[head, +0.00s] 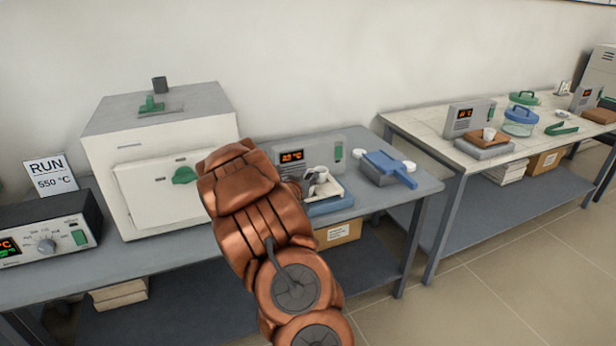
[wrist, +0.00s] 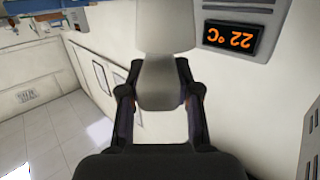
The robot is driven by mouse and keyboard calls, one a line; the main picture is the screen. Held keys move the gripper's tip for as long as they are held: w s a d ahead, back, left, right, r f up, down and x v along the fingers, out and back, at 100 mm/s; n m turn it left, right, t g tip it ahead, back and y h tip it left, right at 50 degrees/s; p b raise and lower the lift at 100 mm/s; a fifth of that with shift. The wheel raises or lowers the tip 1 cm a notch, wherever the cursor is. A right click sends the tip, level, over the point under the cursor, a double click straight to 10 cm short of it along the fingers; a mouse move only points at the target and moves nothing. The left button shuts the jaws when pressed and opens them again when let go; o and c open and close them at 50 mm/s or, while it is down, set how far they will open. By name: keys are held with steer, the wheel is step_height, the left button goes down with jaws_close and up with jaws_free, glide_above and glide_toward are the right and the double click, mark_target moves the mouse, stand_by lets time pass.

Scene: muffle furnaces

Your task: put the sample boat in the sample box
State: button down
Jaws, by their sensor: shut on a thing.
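My gripper (head: 312,186) is over the left bench, in front of a grey unit with an orange display. In the wrist view my gripper (wrist: 160,105) is shut on a smooth pale grey piece, the sample boat (wrist: 165,70). The boat's shape is only partly seen, and in the head view it is small and partly hidden by my gripper. A white open tray (head: 341,197) on a blue base lies just beside and below my gripper. I cannot tell for sure whether this tray is the sample box. I cannot tell whether the boat touches it.
The display unit (head: 335,152) stands close behind my gripper; its readout shows inverted in the wrist view (wrist: 230,38). A white furnace (head: 150,125) stands left. A blue-handled piece (head: 388,165) lies right. A cardboard box (head: 340,233) is on the lower shelf. A second bench (head: 440,150) stands right.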

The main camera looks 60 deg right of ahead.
steer(key=shift+f, duration=0.1)
steer(key=shift+f, duration=0.3)
steer(key=shift+f+b, duration=0.25)
steer(key=shift+b, duration=0.05)
steer(key=c, duration=0.8)
jaws_free()
steer(key=shift+r+p, duration=0.3)
steer(key=shift+r, duration=0.25)
steer(key=shift+a+r, duration=0.15)
steer(key=shift+a, duration=0.05)
steer(key=b+v, duration=0.1)
steer(key=v, duration=1)
steer(key=shift+a+b, duration=0.3)
